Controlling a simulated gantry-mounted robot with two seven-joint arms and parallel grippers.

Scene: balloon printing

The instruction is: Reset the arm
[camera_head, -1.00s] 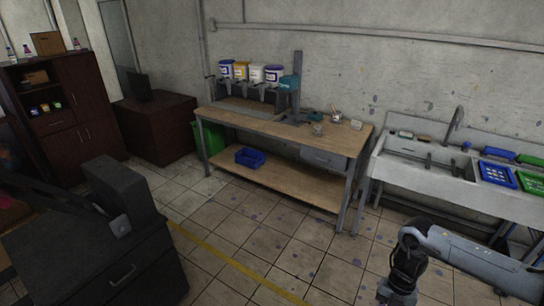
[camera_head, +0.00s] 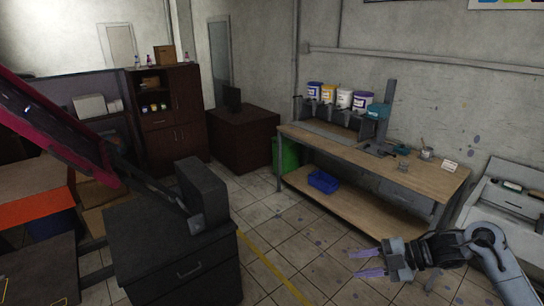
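My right gripper (camera_head: 368,262) is at the lower right of the head view, on the end of my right arm (camera_head: 470,245). Its two pale fingers point left and stand apart, with nothing between them. It is over the tiled floor, in front of the wooden workbench (camera_head: 440,180), and appears clear of it. My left gripper and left arm are not in view.
A dark cabinet (camera_head: 170,265) with a press-like machine stands at the lower left. The workbench holds several paint buckets (camera_head: 344,97) and a blue bin (camera_head: 323,181) below. A sink (camera_head: 512,205) is at the right. Tiled floor (camera_head: 300,240) between them is open.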

